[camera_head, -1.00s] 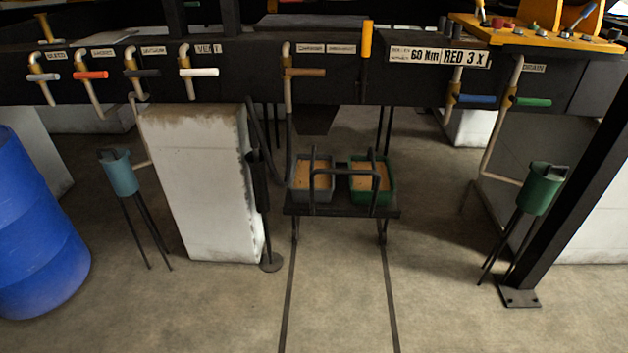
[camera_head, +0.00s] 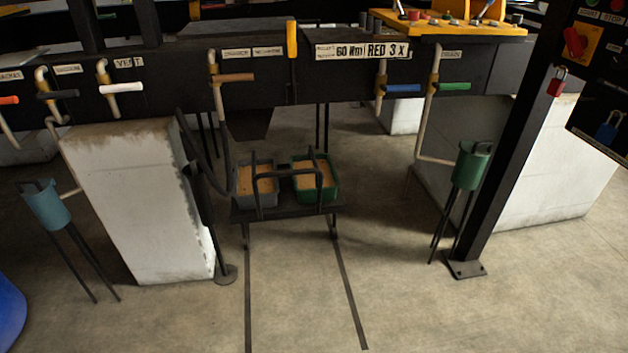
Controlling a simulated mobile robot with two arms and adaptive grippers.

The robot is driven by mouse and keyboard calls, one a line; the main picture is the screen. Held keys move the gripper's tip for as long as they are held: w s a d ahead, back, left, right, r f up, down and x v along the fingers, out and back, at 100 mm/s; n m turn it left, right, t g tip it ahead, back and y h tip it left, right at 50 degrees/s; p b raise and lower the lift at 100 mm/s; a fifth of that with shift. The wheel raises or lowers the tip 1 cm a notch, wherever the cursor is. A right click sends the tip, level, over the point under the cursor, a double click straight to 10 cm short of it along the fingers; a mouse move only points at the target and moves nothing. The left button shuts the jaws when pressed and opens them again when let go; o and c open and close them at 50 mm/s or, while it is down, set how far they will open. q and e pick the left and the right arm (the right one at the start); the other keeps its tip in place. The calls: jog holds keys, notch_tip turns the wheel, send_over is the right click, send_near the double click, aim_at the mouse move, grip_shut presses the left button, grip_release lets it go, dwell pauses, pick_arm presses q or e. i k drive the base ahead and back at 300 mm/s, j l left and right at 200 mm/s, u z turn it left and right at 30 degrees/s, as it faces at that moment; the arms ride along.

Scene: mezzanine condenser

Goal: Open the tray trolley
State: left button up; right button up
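The tray trolley (camera_head: 290,210) is a low dark platform on the floor under the black bench, in the middle of the head view. A grey tray (camera_head: 257,200) and a green tray (camera_head: 331,188), both with tan contents, sit side by side on it. Two dark rails (camera_head: 248,290) run from the trolley along the floor towards me. Neither of my grippers is in view.
A white block (camera_head: 150,210) and a teal can on legs (camera_head: 47,204) stand left of the trolley. A green can on legs (camera_head: 470,165) and a black post (camera_head: 510,140) with a floor plate stand right. Valve handles line the bench front. The floor before the trolley is clear.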

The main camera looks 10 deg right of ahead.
aim_at(288, 207)
jog(key=i+j+z, duration=0.25)
jog(key=i+j, duration=0.55)
